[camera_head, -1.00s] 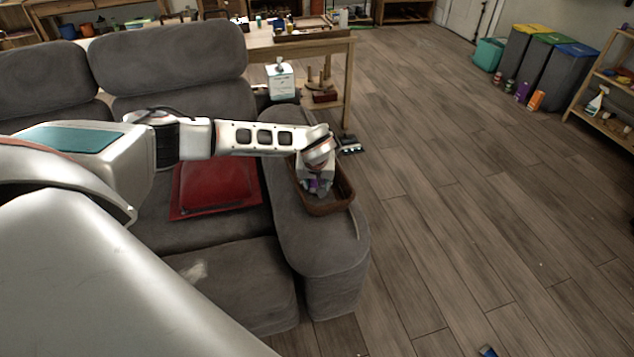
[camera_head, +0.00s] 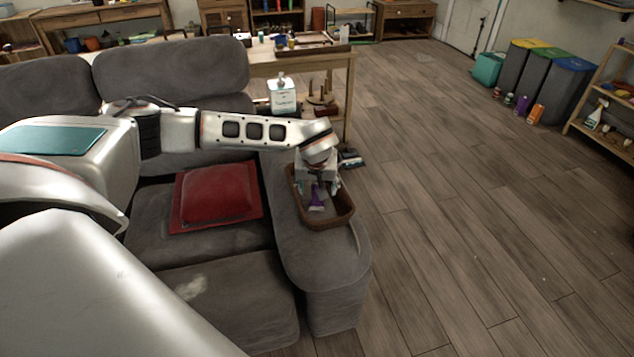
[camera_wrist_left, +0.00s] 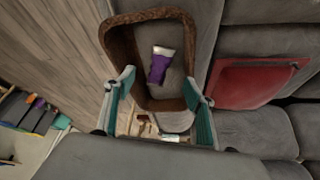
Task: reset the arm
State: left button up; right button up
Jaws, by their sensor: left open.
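My left arm (camera_head: 250,130) reaches from the left across the grey sofa. My left gripper (camera_head: 318,187) is over a brown basket (camera_head: 340,217) on the sofa's right armrest. In the left wrist view the left gripper (camera_wrist_left: 160,108) has its two teal-lined fingers apart, with nothing between them. A purple and white item (camera_wrist_left: 159,66) lies in the basket (camera_wrist_left: 117,43), beyond the fingertips. My right gripper is not in view.
A red cushion (camera_head: 218,193) lies on the sofa seat. A wooden table (camera_head: 335,62) stands behind the armrest, with a white pump bottle (camera_head: 282,94) nearby. Several bins (camera_head: 525,70) and a shelf (camera_head: 604,105) stand at the right. The wooden floor between (camera_head: 450,200) is clear.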

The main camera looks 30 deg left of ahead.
pick_arm(q)
jog(key=shift+v, duration=2.05)
